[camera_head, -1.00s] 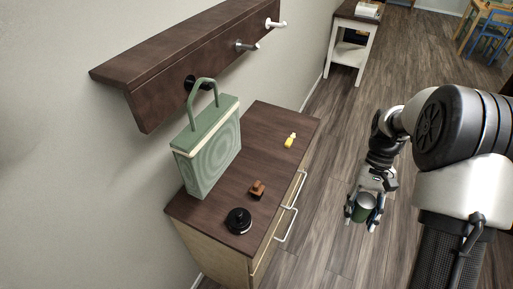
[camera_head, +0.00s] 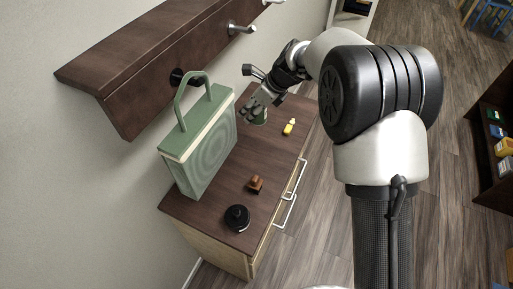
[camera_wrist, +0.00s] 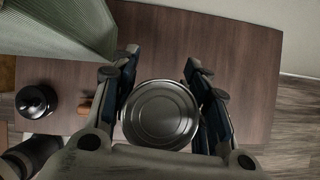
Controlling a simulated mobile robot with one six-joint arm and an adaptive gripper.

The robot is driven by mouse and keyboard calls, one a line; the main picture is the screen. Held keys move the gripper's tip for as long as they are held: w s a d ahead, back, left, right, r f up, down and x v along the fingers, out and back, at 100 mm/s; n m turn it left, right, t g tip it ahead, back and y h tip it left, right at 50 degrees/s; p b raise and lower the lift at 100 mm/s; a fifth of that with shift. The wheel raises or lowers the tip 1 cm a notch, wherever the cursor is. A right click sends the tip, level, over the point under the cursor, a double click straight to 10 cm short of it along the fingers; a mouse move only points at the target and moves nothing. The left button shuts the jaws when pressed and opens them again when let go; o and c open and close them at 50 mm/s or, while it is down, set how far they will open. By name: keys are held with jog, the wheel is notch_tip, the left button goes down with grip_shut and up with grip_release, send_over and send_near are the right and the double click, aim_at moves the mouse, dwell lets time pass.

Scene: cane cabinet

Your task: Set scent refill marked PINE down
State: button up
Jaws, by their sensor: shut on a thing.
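The scent refill (camera_wrist: 160,115) is a round can with a metal top in the wrist view. It sits between the two fingers of my gripper (camera_wrist: 165,95), which is shut on it. In the head view my gripper (camera_head: 257,108) is over the far part of the cabinet top, to the right of the green bag, and the green side of the refill (camera_head: 261,117) shows beneath it. No PINE marking is readable. I cannot tell whether the refill touches the wood.
The dark cabinet top (camera_head: 222,187) also holds a green bag (camera_head: 200,150), a yellow bottle (camera_head: 289,127), a small brown object (camera_head: 255,184) and a black round object (camera_head: 237,217). A wall rack (camera_head: 150,70) with hooks is above. Bare wood shows around the bottle.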

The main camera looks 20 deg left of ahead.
jog(key=shift+m, duration=0.6)
jog(key=f+b, duration=0.2)
jog(key=f, duration=0.4)
jog(key=a+f+b, duration=0.1)
jog(key=f+b, duration=0.1)
jog(key=f, duration=0.5)
jog(key=f+b, duration=0.3)
jog(key=f, duration=0.3)
jog(key=shift+w+a+f, duration=0.15)
jog(key=shift+a+f, duration=0.05)
jog(key=shift+a, duration=0.2)
jog(key=shift+f, duration=0.1)
jog(key=o, duration=1.2)
jog(key=shift+c, duration=0.2)
jog(key=shift+r, duration=0.25)
jog(key=p+v, duration=0.3)
jog(key=v, duration=0.8)
jog(key=shift+s+d+r, duration=0.25)
jog(key=shift+s, duration=0.05)
